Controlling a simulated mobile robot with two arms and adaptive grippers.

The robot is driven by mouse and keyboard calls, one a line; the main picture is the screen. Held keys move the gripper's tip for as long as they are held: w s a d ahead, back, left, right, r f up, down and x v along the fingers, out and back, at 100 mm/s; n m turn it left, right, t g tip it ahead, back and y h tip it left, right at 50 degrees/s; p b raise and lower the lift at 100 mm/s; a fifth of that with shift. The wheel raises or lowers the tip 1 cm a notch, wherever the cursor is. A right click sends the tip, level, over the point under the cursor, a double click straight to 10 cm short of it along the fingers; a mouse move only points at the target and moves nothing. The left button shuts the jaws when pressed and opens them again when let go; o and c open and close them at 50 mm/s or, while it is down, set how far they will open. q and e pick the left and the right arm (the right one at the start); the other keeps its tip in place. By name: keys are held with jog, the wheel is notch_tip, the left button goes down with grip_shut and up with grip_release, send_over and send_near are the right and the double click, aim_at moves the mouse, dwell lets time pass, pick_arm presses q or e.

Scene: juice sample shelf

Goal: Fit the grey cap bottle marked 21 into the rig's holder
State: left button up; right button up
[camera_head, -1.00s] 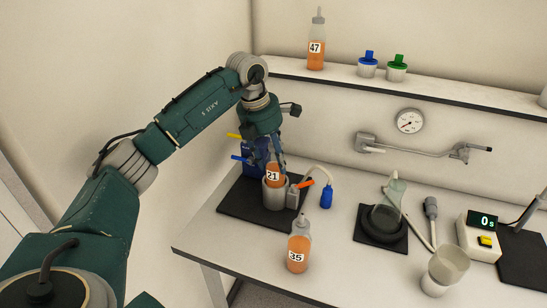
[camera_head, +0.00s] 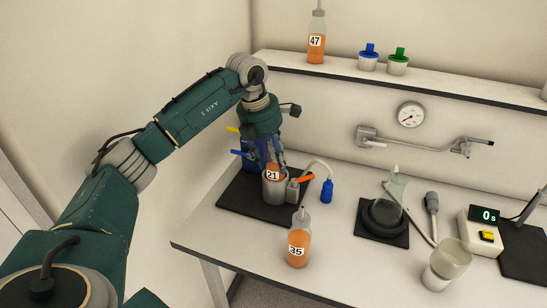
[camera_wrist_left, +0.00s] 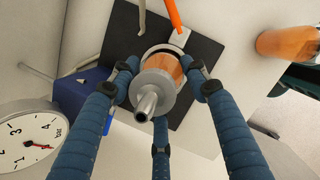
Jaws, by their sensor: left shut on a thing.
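The bottle marked 21 (camera_head: 272,173) holds orange juice and stands in the grey cylindrical holder (camera_head: 274,194) of the rig on the black mat (camera_head: 236,198). Only its upper part shows above the holder rim. My left gripper (camera_head: 274,160) comes down from above and is shut on the bottle. In the left wrist view, the fingers (camera_wrist_left: 158,92) close around the bottle's grey cap (camera_wrist_left: 153,90), and the holder rim shows around the orange body. How deep the bottle sits in the holder is partly hidden. My right gripper is not in view.
A bottle marked 35 (camera_head: 298,245) stands in front of the mat. A blue box (camera_head: 254,152) is behind the holder, and an orange lever (camera_head: 303,178) is beside it. The shelf holds bottle 47 (camera_head: 316,42).

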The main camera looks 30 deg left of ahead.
aim_at(274, 167)
pick_arm(q)
jog(key=shift+f+b, duration=0.6)
jog(key=shift+f, duration=0.5)
jog(key=shift+s+d+f, duration=0.1)
jog(key=shift+s+f, duration=0.1)
jog(key=shift+f, duration=0.1)
jog(key=o, duration=1.2)
jog(key=shift+o, duration=1.2)
jog(key=shift+f, duration=0.15)
jog(key=shift+w, duration=0.1)
jog(key=shift+r, duration=0.2)
